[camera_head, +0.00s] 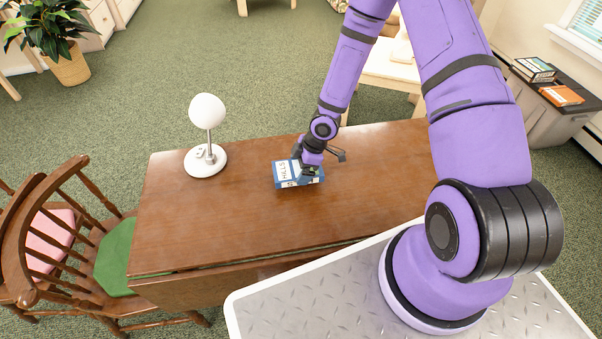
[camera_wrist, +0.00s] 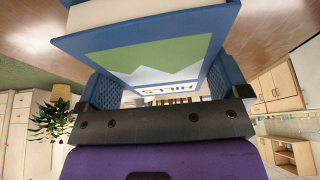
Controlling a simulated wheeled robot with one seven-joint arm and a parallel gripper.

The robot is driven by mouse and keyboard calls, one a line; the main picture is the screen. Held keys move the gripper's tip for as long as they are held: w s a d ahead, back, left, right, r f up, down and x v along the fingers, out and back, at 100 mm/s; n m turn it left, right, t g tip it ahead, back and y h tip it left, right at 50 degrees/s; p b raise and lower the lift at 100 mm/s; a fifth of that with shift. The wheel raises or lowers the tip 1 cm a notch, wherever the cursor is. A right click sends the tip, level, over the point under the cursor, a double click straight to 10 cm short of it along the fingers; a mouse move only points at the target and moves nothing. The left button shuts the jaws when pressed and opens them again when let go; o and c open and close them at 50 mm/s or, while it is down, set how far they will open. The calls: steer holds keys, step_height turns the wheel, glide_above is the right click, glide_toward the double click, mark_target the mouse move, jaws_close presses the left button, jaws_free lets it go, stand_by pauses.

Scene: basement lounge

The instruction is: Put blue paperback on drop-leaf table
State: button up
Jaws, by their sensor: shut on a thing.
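The blue paperback (camera_head: 286,174) has a blue cover with a white title panel and is at the middle of the drop-leaf table (camera_head: 240,230), a brown wooden table. My gripper (camera_head: 306,170) is shut on the book from above. In the wrist view the paperback (camera_wrist: 155,50) sits between my two finger pads (camera_wrist: 160,92), its page edges and green-and-white cover picture showing. The book is at or just above the tabletop; I cannot tell whether it touches.
A white lamp (camera_head: 206,160) with a round head stands left of the book. Wooden chairs (camera_head: 60,235) stand at the table's left end. A grey bin (camera_head: 545,115) with books on it is at the right. The tabletop's front left is clear.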

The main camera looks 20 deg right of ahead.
steer(key=shift+d+f, duration=0.1)
steer(key=shift+f, duration=1.5)
steer(key=o, duration=0.7)
steer(key=shift+f, duration=0.1)
steer(key=shift+c, duration=0.2)
steer(key=shift+v, duration=6.1)
